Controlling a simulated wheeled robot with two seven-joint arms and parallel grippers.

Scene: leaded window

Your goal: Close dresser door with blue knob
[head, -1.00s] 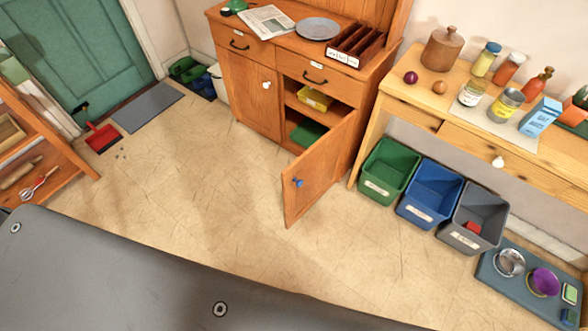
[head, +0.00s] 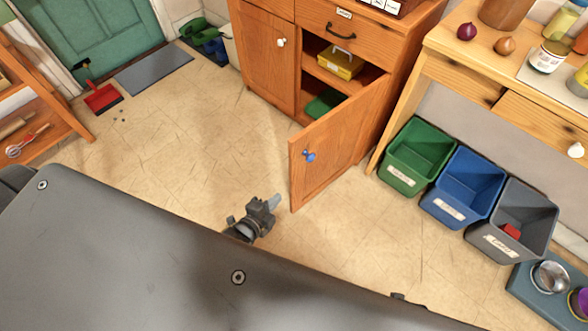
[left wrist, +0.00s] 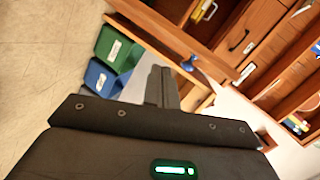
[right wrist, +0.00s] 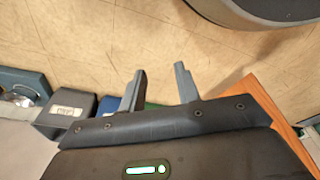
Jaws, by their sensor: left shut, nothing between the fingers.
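The dresser door (head: 325,160) is orange wood and stands swung open from the lower right of the dresser (head: 270,70). Its blue knob (head: 309,156) faces left, and the knob also shows in the left wrist view (left wrist: 188,64). My left gripper (head: 276,201) is shut and empty, low in front of the door and to the left of its free edge, apart from it. In the left wrist view its fingers (left wrist: 162,86) are together, with the knob beyond them. My right gripper (right wrist: 160,82) is open and empty in the right wrist view, over the floor.
Inside the dresser are a yellow box (head: 340,62) and a green item (head: 325,103). Green (head: 418,157), blue (head: 463,188) and grey (head: 512,219) bins stand right of the door. A dustpan (head: 103,98) lies at far left. The floor left of the door is clear.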

